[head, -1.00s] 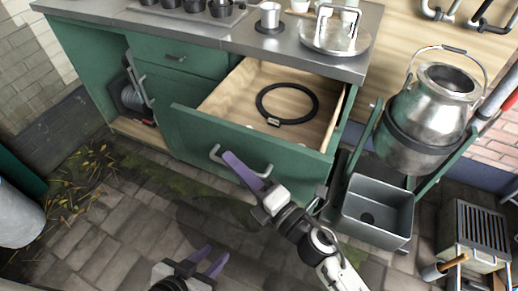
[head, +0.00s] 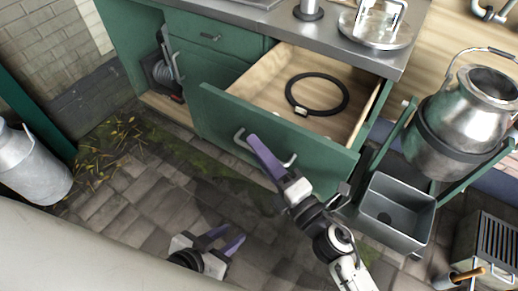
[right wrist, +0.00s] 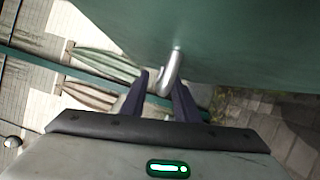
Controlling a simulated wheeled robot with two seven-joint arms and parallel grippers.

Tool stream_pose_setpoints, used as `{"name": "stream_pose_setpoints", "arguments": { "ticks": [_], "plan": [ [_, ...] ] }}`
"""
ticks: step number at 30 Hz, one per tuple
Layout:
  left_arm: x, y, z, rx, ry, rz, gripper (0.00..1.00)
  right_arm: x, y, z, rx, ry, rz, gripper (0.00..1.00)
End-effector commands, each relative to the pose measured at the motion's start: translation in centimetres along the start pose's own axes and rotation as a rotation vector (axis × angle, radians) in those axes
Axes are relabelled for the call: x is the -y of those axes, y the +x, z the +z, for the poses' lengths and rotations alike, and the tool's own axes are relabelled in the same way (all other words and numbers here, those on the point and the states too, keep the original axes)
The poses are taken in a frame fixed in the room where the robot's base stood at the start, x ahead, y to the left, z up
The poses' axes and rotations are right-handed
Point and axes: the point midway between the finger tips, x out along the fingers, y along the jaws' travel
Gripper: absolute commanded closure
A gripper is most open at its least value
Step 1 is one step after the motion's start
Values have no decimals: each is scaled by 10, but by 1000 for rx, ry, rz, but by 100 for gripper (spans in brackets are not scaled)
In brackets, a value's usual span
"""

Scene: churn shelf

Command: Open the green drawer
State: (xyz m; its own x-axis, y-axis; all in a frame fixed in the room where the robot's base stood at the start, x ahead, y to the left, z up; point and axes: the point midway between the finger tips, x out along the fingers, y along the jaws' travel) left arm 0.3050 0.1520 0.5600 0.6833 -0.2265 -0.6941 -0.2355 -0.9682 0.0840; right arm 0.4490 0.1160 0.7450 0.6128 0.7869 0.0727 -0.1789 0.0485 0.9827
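The green drawer (head: 285,130) is pulled well out of the green cabinet, with its pale wooden inside showing. A grey metal handle (head: 240,139) is on its front. My right gripper (head: 255,148) is at this handle, its purple fingers in front of the drawer face. In the right wrist view, the handle (right wrist: 171,70) stands between the two fingertips (right wrist: 161,85), with a gap on its left side, so the fingers look open around it. My left gripper (head: 228,238) is open and empty, low over the paving and apart from the drawer.
A black ring (head: 317,94) lies in the drawer. A smaller green drawer (head: 212,38) above left is closed. A grey bin (head: 395,212) and a tilting metal churn (head: 465,125) stand on the right. A milk can (head: 28,170) is at far left. Paving in front is clear.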

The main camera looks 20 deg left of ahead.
Motion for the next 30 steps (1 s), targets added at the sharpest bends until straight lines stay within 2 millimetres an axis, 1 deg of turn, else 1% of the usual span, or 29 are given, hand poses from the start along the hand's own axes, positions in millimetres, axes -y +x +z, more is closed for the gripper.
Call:
{"name": "stream_pose_setpoints", "arguments": {
  "ticks": [5,9,12,15,18,21,30],
  "plan": [
    [0,0,-1,0,0,0,69,1,-27,0,-1,-1,-3,72],
    [0,1,0,-1,0,0,69,2,-57,0,1,1,-5,72],
    [0,2,1,-1,-1,0,69,2,-75,-1,0,1,-4,72],
    [0,2,1,-2,-1,0,69,2,-88,0,1,1,-3,72],
    [0,2,1,-3,-1,0,69,1,-96,0,1,0,-2,72],
    [0,2,1,-4,-2,1,69,0,-100,0,1,0,-1,72],
    [0,2,0,-4,-2,0,69,0,-100,0,1,0,-1,72]
  ]
}}
